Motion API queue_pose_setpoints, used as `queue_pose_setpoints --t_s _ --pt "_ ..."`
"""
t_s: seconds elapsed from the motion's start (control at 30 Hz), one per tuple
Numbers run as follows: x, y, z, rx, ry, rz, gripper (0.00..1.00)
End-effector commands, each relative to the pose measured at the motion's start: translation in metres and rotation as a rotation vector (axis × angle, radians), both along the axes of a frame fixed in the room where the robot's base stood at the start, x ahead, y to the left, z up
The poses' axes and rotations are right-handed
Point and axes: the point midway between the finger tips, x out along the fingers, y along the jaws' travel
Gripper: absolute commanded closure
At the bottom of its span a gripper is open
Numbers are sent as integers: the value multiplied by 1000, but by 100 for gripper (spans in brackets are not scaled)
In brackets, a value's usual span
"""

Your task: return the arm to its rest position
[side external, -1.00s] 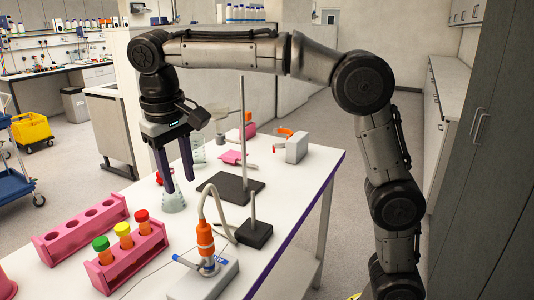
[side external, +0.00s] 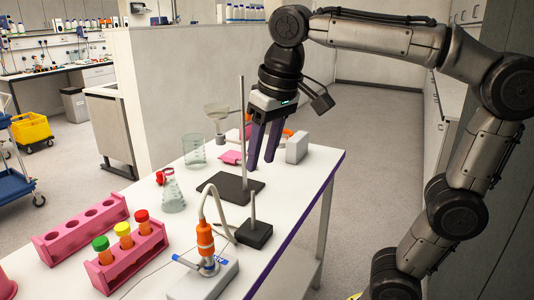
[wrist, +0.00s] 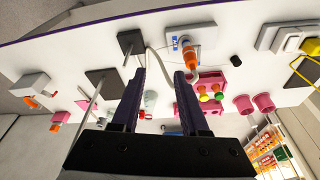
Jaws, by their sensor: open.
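My gripper (side external: 263,165) is open and empty in the side external view. It hangs over the right part of the white table (side external: 308,188), beside the metal stand rod (side external: 242,130). Its two dark fingers point down, with a gap between them. In the wrist view the fingers (wrist: 160,78) are apart and nothing is between them. My arm reaches in from the right and is bent at the elbow.
A conical flask (side external: 172,195), a beaker (side external: 194,152) and a stand with a dark base (side external: 228,187) are on the table. A pink rack (side external: 125,268) holds capped tubes. An orange-handled probe (side external: 205,240) stands at the front. The floor to the right is clear.

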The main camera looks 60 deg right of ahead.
Motion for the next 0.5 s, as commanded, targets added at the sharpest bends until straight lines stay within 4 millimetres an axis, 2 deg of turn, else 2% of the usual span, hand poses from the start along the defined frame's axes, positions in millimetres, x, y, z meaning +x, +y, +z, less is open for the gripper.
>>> queue_pose_setpoints --t_s 0.17,0.5 --pt "-7 -3 -2 3 -12 2 56" --pt "-8 -3 -2 2 -12 3 56"
